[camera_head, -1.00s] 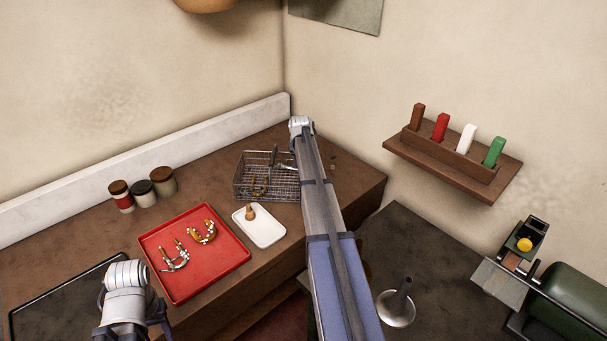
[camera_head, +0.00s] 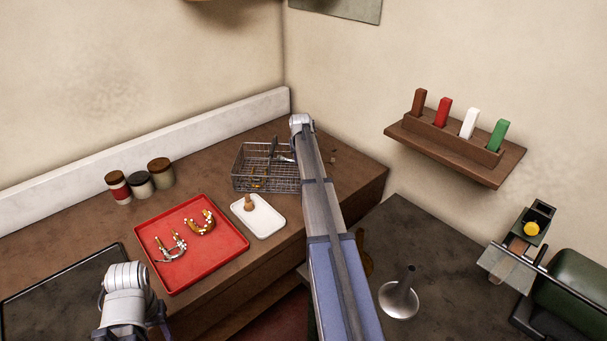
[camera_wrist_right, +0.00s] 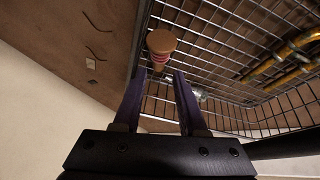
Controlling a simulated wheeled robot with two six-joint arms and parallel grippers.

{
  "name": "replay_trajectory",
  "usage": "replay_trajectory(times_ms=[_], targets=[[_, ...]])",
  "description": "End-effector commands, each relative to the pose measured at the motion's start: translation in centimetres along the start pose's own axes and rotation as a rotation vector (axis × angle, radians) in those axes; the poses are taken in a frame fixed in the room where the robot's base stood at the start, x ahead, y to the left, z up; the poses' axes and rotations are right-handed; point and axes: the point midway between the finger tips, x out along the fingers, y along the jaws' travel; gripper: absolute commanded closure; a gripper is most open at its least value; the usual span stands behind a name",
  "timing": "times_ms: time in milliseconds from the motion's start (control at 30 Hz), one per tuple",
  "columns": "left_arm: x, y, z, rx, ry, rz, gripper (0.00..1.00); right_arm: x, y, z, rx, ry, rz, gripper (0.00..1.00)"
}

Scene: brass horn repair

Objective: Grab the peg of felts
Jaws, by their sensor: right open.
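The peg of felts (camera_wrist_right: 160,60) shows in the right wrist view with a round tan wooden head and pink bands below it. It is close to a side of the wire basket (camera_wrist_right: 215,45); I cannot tell if it touches the wires. My right gripper (camera_wrist_right: 159,77) is open, and the peg lies just ahead of its fingertips, roughly midway between them. In the head view my right arm reaches to the wire basket (camera_head: 262,184), and I cannot make out the peg there. My left gripper (camera_head: 135,331) is at the bottom left, its fingers mostly cut off.
The basket also holds brass pieces (camera_wrist_right: 285,60). A white tray (camera_head: 268,222) with a small wooden piece and a red tray (camera_head: 185,271) with brass parts stand nearby. Several jars (camera_head: 140,185) stand behind. A wall rack (camera_head: 455,145) is at the right.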

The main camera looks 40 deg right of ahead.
Motion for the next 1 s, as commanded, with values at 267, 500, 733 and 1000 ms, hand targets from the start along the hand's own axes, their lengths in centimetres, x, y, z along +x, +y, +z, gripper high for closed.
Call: replay_trajectory(times_ms=[267,500,733,1000], targets=[[2.41,0.22,-0.16,-0.001,0.000,0.000,0.50,2.57,0.04,0.71,0.011,-0.021,-0.006,0.62],[2.23,0.20,-0.13,-0.001,0.000,0.000,0.50,2.39,0.03,0.62,0.010,-0.019,-0.005,0.73],[2.17,0.20,-0.13,-0.001,0.000,0.000,0.50,2.31,0.01,0.60,0.009,-0.019,-0.005,0.99],[2.14,0.20,-0.13,-0.001,0.000,0.000,0.50,2.28,-0.02,0.59,0.009,-0.018,-0.005,1.00]])
